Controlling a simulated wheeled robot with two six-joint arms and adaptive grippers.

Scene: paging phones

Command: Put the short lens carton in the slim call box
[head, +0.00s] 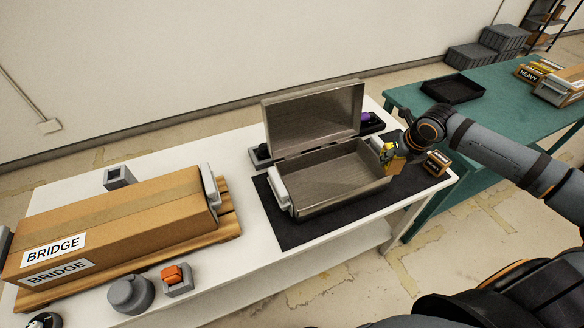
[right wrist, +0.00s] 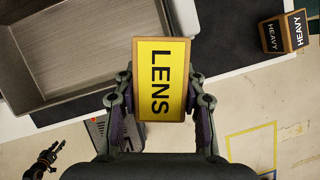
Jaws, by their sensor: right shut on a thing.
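The short lens carton (right wrist: 160,78) is a small box with a yellow LENS label. My right gripper (right wrist: 160,100) is shut on it, one finger on each side; in the head view the carton (head: 388,154) is partly hidden by my right gripper (head: 398,158), at the right end of the open grey box. That grey box (head: 338,205), which I take for the slim call box, has its lid raised at the back and a white handset-shaped piece on its left side. Its inside looks empty. In the right wrist view it lies left of the carton. My left gripper (right wrist: 45,160) seems to show small and dark there; its jaws are unclear.
A HEAVY carton (head: 436,162) stands just right of my right gripper. A long BRIDGE carton (head: 120,222) lies on a wooden board at left. An orange piece on a grey stand (head: 177,281) is near the front edge. A dark tray (head: 453,88) sits on the green table.

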